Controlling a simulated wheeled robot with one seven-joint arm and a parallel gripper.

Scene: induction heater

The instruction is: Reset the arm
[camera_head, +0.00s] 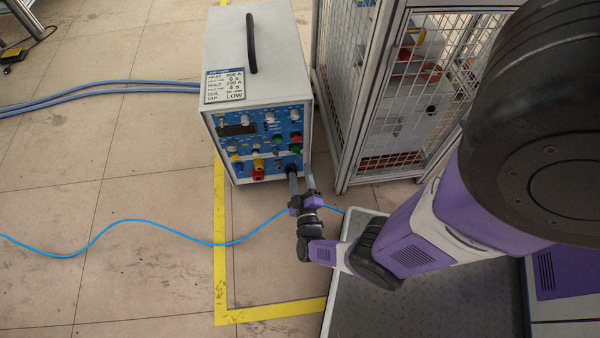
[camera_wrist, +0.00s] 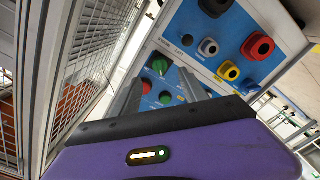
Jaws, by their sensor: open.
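My arm is purple and white and reaches from the right of the head view toward the front of a white induction heater box (camera_head: 265,55). My gripper (camera_head: 301,177) is at the lower right of the heater's blue control panel (camera_head: 258,135). In the wrist view the two grey fingers of my gripper (camera_wrist: 158,95) are apart and point at the panel (camera_wrist: 228,45). Between and beside them are a green knob (camera_wrist: 160,65) and a red button (camera_wrist: 147,86). I see nothing held between the fingers. Whether a finger touches the panel I cannot tell.
A metal mesh cage (camera_head: 400,90) stands close to the right of the heater, also at the left in the wrist view (camera_wrist: 80,60). A blue cable (camera_head: 130,222) crosses the floor. Yellow tape (camera_head: 221,250) marks the floor. Open floor lies to the left.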

